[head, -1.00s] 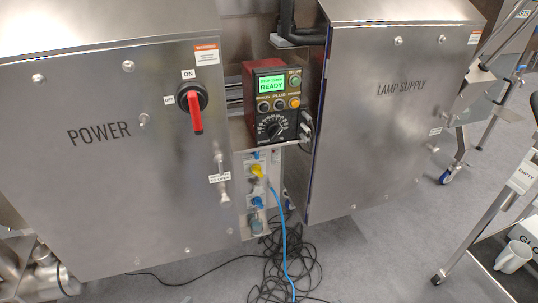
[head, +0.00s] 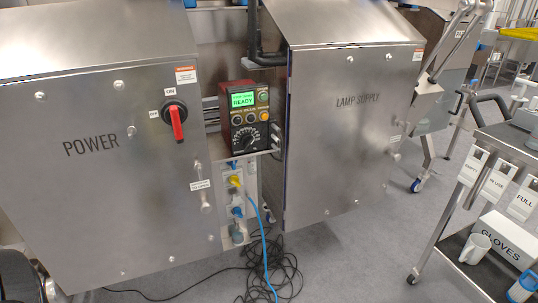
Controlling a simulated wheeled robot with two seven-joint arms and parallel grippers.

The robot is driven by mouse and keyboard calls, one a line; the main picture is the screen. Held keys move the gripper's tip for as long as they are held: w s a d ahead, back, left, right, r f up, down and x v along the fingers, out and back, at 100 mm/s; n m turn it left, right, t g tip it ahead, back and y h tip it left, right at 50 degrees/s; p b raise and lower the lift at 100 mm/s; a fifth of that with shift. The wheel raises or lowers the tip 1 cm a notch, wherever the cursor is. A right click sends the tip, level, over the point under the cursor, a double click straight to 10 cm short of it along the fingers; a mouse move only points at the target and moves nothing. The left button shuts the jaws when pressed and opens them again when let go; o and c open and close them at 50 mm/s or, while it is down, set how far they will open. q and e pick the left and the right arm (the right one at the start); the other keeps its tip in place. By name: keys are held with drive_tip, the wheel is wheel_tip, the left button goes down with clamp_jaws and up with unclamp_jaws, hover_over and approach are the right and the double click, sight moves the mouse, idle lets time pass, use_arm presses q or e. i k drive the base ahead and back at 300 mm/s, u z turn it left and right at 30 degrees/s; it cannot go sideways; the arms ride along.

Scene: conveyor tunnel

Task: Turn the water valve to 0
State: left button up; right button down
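No valve marked as water can be made out in the head view. A red-handled rotary switch (head: 176,122) is on the steel cabinet marked POWER (head: 90,190), its handle hanging down away from the ON label. A small control box (head: 243,115) shows a green READY screen and has a black dial (head: 249,138) with a scale too small to read. Below it is a panel with a yellow fitting (head: 235,181) and a blue fitting (head: 237,212). Neither gripper can be made out.
The LAMP SUPPLY cabinet (head: 345,150) stands right of the control box. Black cables (head: 270,276) and a blue cable (head: 264,240) lie on the floor. A cart at the right holds a white mug (head: 475,248) and a GLOVES box (head: 505,242).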

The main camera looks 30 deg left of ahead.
sight(233, 164)
drive_tip(key=u, duration=0.2)
drive_tip(key=i, duration=1.05)
drive_tip(key=u, duration=0.6)
